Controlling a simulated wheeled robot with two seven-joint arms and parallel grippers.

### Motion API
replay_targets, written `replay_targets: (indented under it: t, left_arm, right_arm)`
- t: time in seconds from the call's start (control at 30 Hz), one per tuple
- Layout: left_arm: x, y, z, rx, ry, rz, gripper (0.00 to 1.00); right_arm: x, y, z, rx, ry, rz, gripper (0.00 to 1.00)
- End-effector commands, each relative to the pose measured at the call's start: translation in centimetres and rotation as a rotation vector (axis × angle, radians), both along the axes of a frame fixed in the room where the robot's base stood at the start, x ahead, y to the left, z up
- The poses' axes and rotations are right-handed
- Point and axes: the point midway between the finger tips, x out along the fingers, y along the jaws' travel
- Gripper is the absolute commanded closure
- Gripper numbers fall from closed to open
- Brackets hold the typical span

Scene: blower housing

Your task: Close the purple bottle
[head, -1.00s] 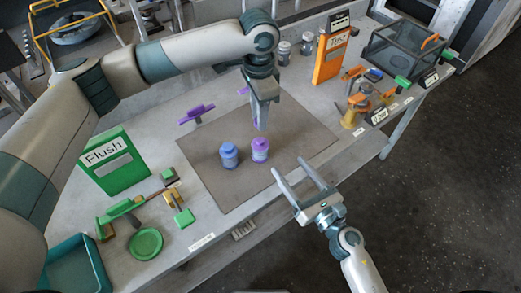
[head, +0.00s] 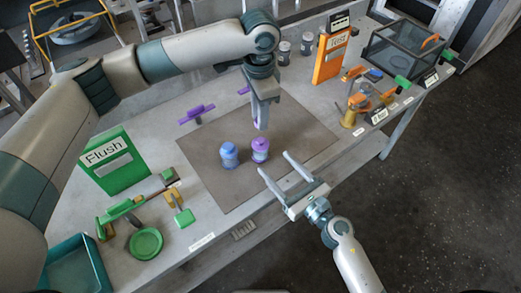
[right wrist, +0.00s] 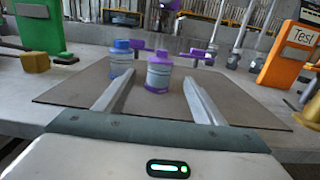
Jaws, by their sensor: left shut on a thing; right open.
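The purple bottle (head: 260,151) stands upright on the brown mat (head: 225,190), right of a blue bottle (head: 229,156). In the right wrist view the purple bottle (right wrist: 159,74) shows ahead, between the lines of my fingers. My left gripper (head: 261,126) points down above and slightly behind the purple bottle. It is shut on a small purple thing, seemingly the cap, mostly hidden by the fingers. My right gripper (head: 274,162) is open and empty, just in front of the purple bottle, its fingers pointing at it. I cannot tell whether it touches the bottle.
A purple tool (head: 196,114) lies at the mat's back left. A green Flush box (head: 114,165), green plate (head: 146,243) and teal tray (head: 75,270) are at left. An orange Test box (head: 331,55) stands at back right. The mat's right side is clear.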

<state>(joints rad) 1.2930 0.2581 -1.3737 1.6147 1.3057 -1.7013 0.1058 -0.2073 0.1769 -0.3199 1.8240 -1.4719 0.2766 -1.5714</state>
Motion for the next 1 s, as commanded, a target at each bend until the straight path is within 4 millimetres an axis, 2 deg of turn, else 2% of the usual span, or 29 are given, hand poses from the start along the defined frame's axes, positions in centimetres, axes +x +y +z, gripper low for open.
replay_targets:
  t: [0.3, 0.5, 0.7, 1.0]
  left_arm:
    - [0.0, 0.0, 0.0, 0.000, 0.000, 0.000, 0.96]
    - [0.0, 0.0, 0.0, 0.000, 0.000, 0.000, 0.96]
    - [0.0, 0.0, 0.0, 0.000, 0.000, 0.000, 0.96]
    - [0.0, 0.0, 0.0, 0.000, 0.000, 0.000, 0.96]
  right_arm:
    - [4.2, 3.0, 0.1, 0.002, -0.001, 0.000, 0.37]
    - [6.2, 4.5, 0.1, 0.001, 0.000, 0.000, 0.37]
    - [7.2, 5.3, 0.0, 0.001, 0.001, 0.000, 0.37]
    - [7.3, 5.4, 0.0, 0.001, 0.001, 0.001, 0.37]
